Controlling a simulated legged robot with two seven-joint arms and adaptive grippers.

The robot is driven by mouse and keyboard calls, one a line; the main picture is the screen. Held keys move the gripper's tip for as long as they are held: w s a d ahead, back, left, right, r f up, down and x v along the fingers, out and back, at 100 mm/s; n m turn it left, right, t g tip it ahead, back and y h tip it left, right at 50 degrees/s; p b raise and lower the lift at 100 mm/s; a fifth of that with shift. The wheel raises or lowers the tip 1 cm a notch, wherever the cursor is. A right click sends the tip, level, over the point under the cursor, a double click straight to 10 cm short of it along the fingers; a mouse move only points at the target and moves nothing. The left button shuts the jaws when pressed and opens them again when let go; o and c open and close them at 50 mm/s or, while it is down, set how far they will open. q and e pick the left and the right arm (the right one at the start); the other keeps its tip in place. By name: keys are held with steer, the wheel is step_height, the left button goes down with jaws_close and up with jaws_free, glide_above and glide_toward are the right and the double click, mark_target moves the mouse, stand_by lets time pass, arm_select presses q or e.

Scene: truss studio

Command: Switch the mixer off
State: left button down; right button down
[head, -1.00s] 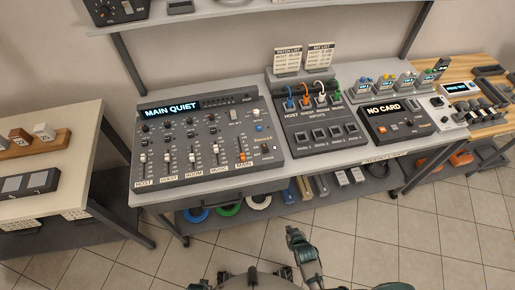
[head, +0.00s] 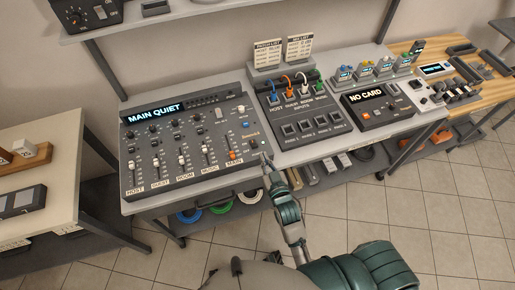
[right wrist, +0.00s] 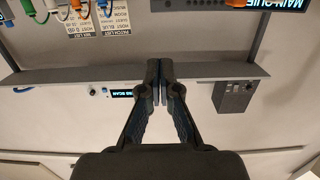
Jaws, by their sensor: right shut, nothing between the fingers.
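The mixer (head: 138,150) is a dark grey console with knobs and faders, left of centre on the bench in the head view. Its lit display (head: 153,113) reads MAIN QUIET. A small dark power switch (head: 254,143) sits near its lower right corner, close to an OFF label; its position is too small to tell. My right gripper (head: 266,162) is shut and empty, just off the mixer's lower right corner; contact cannot be told. In the right wrist view the shut fingers (right wrist: 159,80) are in the middle, and part of the mixer display (right wrist: 289,5) shows upside down. My left gripper is out of view.
A patch panel (head: 318,139) with coloured cables stands right of the mixer, then a recorder (head: 372,117) reading NO CARD. A shelf (head: 190,22) runs above the bench.

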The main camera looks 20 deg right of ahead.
glide_above(257, 152)
steer(key=w, duration=0.2)
steer(key=shift+w+f, duration=0.15)
steer(key=shift+f, duration=0.25)
steer(key=f, duration=0.1)
steer(key=s+f, duration=0.1)
steer(key=shift+s+f+b, duration=0.25)
steer(key=shift+f+b, duration=0.15)
steer(key=shift+s+f, duration=0.35)
steer(key=shift+f, duration=0.1)
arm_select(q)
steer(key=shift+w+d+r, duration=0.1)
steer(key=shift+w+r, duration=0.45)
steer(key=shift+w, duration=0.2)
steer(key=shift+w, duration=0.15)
